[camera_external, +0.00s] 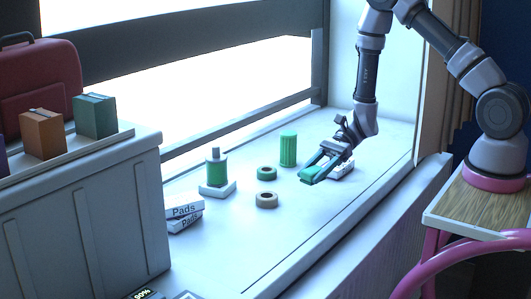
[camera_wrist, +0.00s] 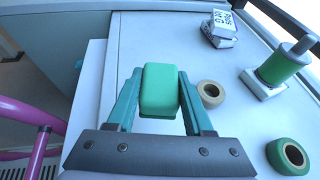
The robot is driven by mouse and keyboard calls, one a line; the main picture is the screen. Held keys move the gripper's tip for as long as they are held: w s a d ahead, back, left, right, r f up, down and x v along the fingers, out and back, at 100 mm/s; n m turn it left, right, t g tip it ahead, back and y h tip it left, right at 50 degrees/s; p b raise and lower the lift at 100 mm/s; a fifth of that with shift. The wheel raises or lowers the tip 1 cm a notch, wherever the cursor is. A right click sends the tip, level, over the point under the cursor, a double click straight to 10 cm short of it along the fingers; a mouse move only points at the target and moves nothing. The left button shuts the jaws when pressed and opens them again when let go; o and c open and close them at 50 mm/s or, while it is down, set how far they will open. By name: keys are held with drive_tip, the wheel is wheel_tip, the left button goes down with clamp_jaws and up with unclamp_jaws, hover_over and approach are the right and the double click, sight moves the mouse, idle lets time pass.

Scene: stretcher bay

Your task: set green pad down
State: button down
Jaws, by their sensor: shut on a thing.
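The green pad (camera_wrist: 159,88) is a small rounded block held between the fingers of my gripper (camera_wrist: 158,98) in the wrist view. In the external view the pad (camera_external: 307,178) shows at the tips of my gripper (camera_external: 314,170), over the right part of the white ledge (camera_external: 290,215). The gripper is shut on the pad. The pad looks a little above the ledge, but I cannot tell the exact gap. In the wrist view the ledge's front edge runs close by on the left.
A tan tape roll (camera_external: 266,200), a green tape roll (camera_external: 267,173), a green ribbed canister (camera_external: 288,150) and a green bottle on a white block (camera_external: 217,189) stand nearby. Two packs labelled Pads (camera_external: 184,212) are stacked at left. The ledge's front middle is clear.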

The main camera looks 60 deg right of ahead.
drive_tip(key=shift+r, duration=0.6)
drive_tip(key=w+a+f+n+g, duration=0.1)
drive_tip(key=w+a, duration=0.2)
drive_tip(key=a, duration=0.4)
drive_tip(key=w+a, duration=0.4)
drive_tip(key=a, duration=0.3)
drive_tip(key=n+g, duration=0.1)
drive_tip(key=g, duration=0.1)
hover_over(212, 253)
wheel_tip(212, 253, down, 4)
drive_tip(key=shift+f, duration=2.35)
drive_tip(key=shift+f, duration=0.1)
drive_tip(key=shift+c, duration=1.4)
unclamp_jaws()
